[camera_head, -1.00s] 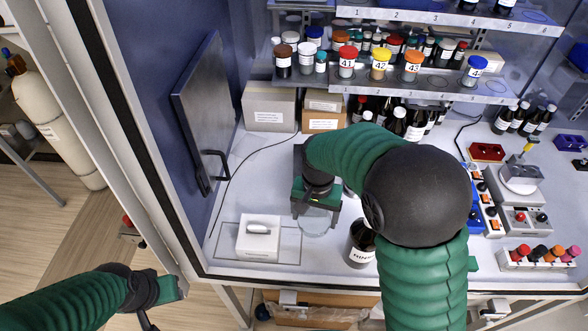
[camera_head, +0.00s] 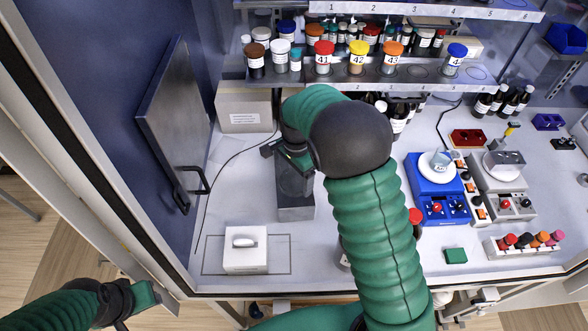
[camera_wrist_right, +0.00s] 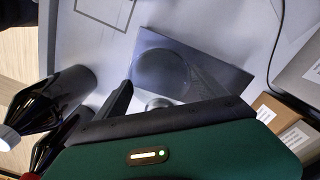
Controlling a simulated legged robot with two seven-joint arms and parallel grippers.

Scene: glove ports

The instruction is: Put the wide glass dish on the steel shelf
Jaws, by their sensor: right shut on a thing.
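The steel shelf (camera_head: 296,212) is a low grey metal stand on the white bench floor, left of my right arm. My right gripper (camera_head: 284,156) is over its back part, shut on the wide glass dish (camera_head: 294,182). The dish is clear and hard to make out against the steel. In the right wrist view the dish (camera_wrist_right: 160,70) shows as a round, darker outline over the shelf's plate (camera_wrist_right: 215,72). I cannot tell whether it touches the plate. My left gripper (camera_head: 148,297) is at the lower left, outside the cabinet; its jaws are unclear.
A white box with a handle (camera_head: 245,250) stands at the front left. A cardboard box (camera_head: 244,110) is behind the shelf. A dark bottle (camera_head: 345,255) is partly hidden by my right arm. A blue device (camera_head: 437,190) stands to the right. An open door panel (camera_head: 175,125) is at left.

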